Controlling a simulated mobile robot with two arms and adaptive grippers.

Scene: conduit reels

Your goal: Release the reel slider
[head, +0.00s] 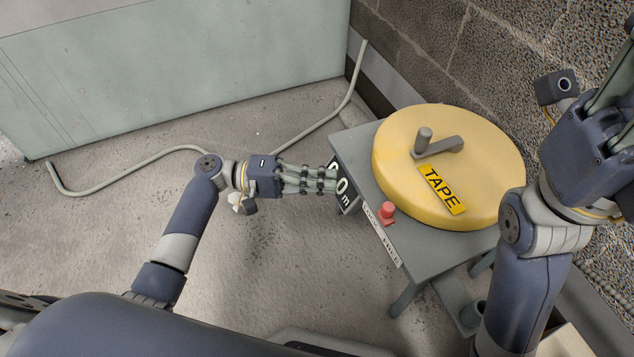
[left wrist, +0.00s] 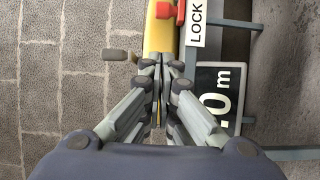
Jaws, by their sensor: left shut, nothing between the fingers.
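The reel (head: 480,175) is a yellow drum with a TAPE label and a grey crank, lying on a grey stand (head: 355,145). The red slider knob (head: 387,211) stands at the stand's front edge, beside a white label strip (head: 388,240). In the left wrist view the red knob (left wrist: 181,12) is at the top, next to the word LOCK (left wrist: 197,22). My left gripper (head: 331,181) is shut and empty, left of the knob and overlapping the black length display (head: 347,192) in the head view. My right gripper (head: 612,92) is partly cut off; its fingertips are out of frame.
A pale green cabinet (head: 180,60) stands at the back left. A bent conduit (head: 130,168) lies on the floor before it. A block wall (head: 480,50) is behind the reel. The floor left of the stand is otherwise open.

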